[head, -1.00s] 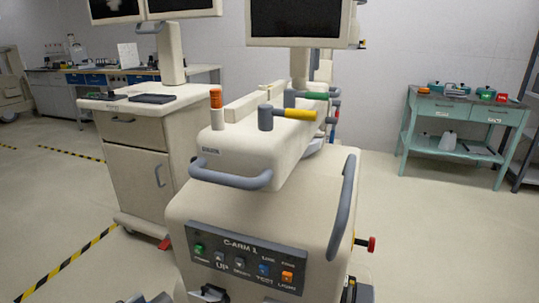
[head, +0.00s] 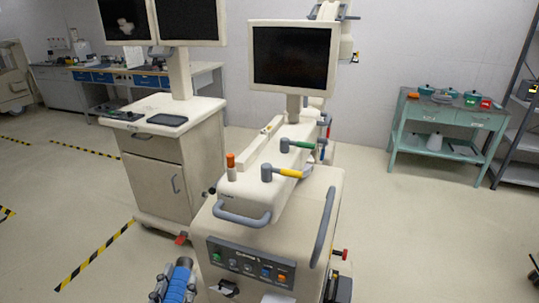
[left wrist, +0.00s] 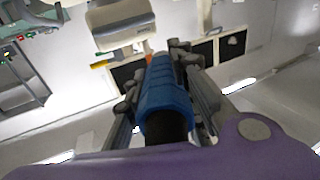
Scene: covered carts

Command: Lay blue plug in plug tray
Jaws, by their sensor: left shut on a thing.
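My left gripper (head: 174,284) is at the bottom edge of the head view, in front of the C-arm cart. It is shut on the blue plug (head: 179,281). In the left wrist view the blue plug (left wrist: 166,88) lies between the two dark fingers of the gripper (left wrist: 163,75), with a black end toward the camera and a bit of orange at the far end. The plug is held clear of any surface. I cannot make out the plug tray in either view. My right gripper is not in view.
The C-arm cart (head: 270,212) with its handles and control panel stands close ahead. A monitor cart (head: 165,165) stands to its left. A teal table (head: 447,117) with pots is at the back right, a workbench (head: 90,77) at the back left. The floor at right is open.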

